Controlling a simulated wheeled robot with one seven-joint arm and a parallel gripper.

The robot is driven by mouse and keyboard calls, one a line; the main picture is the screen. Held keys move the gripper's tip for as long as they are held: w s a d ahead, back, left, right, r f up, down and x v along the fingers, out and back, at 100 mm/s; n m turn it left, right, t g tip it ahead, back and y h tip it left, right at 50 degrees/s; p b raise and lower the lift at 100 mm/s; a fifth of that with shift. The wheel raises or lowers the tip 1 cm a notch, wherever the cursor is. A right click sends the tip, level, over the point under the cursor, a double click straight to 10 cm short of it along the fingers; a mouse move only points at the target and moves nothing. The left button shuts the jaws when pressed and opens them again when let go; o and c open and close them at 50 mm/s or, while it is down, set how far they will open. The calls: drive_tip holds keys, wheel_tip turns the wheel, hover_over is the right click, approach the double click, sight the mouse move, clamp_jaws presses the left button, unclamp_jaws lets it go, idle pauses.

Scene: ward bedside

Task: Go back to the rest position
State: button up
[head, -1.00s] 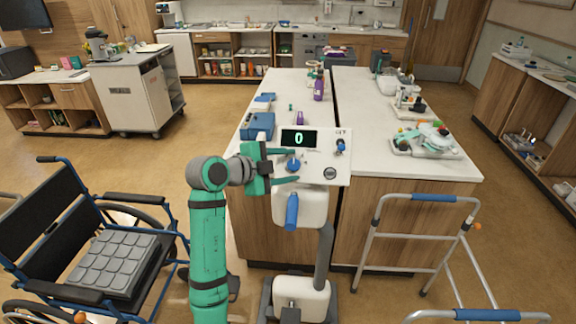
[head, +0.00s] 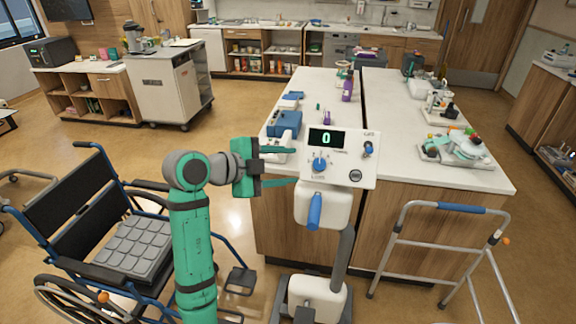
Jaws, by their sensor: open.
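My gripper (head: 280,169) is open and empty, pointing right, at the left side of a white device panel (head: 345,176). The panel has a dark display (head: 326,138) with a green 0, a blue knob (head: 319,164) and a second blue control (head: 368,149) at the right. The fingertips are left of the blue knob, with the jaws apart. The lower finger ends close to the panel's left edge; I cannot tell whether it touches. The device stands on a grey post with a blue handle (head: 314,210) below the panel.
A wheelchair (head: 95,225) with a grey cushion stands left of my arm. A walker (head: 440,245) stands at the right. Two wooden counters with white tops (head: 400,125) lie behind the device. A cart (head: 165,85) stands at the back left. Floor between cart and wheelchair is clear.

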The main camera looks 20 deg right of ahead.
drive_tip(key=shift+f, duration=0.1)
wheel_tip(320, 180, down, 17)
drive_tip(key=a+n+t, duration=0.1)
drive_tip(key=n+t, duration=0.5)
drive_tip(key=n, duration=0.5)
drive_tip(key=s+a+f+n+t+y, duration=0.2)
drive_tip(key=s+a+f+n+y, duration=0.1)
drive_tip(key=s+f+n, duration=0.4)
drive_tip(key=s+a+f+n+t+y, duration=0.2)
drive_tip(key=s+a+f+y, duration=0.15)
drive_tip(key=f, duration=0.55)
drive_tip(key=s+a+f+n+y, duration=0.2)
drive_tip(key=s+a, duration=0.1)
drive_tip(key=s, duration=0.2)
drive_tip(key=s+a+f+n+y, duration=0.1)
drive_tip(key=s+a+f+n, duration=0.1)
drive_tip(key=s, duration=0.4)
drive_tip(key=s+a+r+y, duration=0.1)
drive_tip(key=s+a+r, duration=0.1)
drive_tip(key=s, duration=0.5)
drive_tip(key=s+a+r+n+y, duration=0.1)
drive_tip(key=s+a+r, duration=0.1)
drive_tip(key=s, duration=0.6)
drive_tip(key=s+a+r+n+t+y, duration=0.1)
drive_tip(key=s+a+r, duration=0.1)
drive_tip(key=s, duration=0.6)
drive_tip(key=shift+a+r, duration=0.3)
drive_tip(key=shift+a, duration=0.5)
drive_tip(key=shift+s, duration=0.1)
